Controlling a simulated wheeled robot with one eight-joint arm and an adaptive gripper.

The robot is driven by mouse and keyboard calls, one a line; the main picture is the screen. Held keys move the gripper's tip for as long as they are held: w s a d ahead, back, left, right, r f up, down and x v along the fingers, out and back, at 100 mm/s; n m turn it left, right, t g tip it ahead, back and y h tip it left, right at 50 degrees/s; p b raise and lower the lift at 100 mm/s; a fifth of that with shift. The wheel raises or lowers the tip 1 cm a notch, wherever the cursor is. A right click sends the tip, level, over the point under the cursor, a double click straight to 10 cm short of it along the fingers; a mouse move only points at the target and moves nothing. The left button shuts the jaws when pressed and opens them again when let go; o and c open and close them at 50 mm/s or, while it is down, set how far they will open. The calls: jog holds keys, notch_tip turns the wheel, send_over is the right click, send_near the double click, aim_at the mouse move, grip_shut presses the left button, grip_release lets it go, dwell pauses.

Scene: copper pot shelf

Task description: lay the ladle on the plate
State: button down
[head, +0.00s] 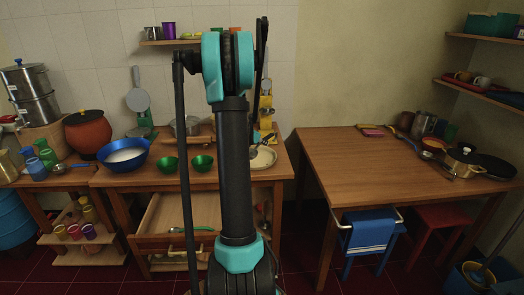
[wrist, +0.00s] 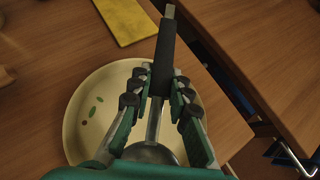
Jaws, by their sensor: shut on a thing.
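In the wrist view my gripper (wrist: 155,97) is shut on the ladle (wrist: 163,62), around its dark handle. The handle end points up and away, and the metal bowl (wrist: 150,153) is near the bottom of the picture, partly hidden by my gripper. The cream plate (wrist: 82,128) with small green marks lies on the wooden counter behind and below the ladle. Whether the ladle touches the plate I cannot tell. In the head view the plate (head: 266,160) is at the counter's right end, partly hidden by my arm.
A yellow board (wrist: 127,18) lies beyond the plate. A blue bowl (head: 124,154) and green bowls (head: 202,163) stand left on the counter. An open drawer (head: 150,243) juts out below.

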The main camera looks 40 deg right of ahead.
jog(key=shift+f, duration=2.05)
jog(key=shift+f, duration=0.15)
jog(key=c, duration=1.4)
grip_release()
jog(key=shift+c, duration=0.2)
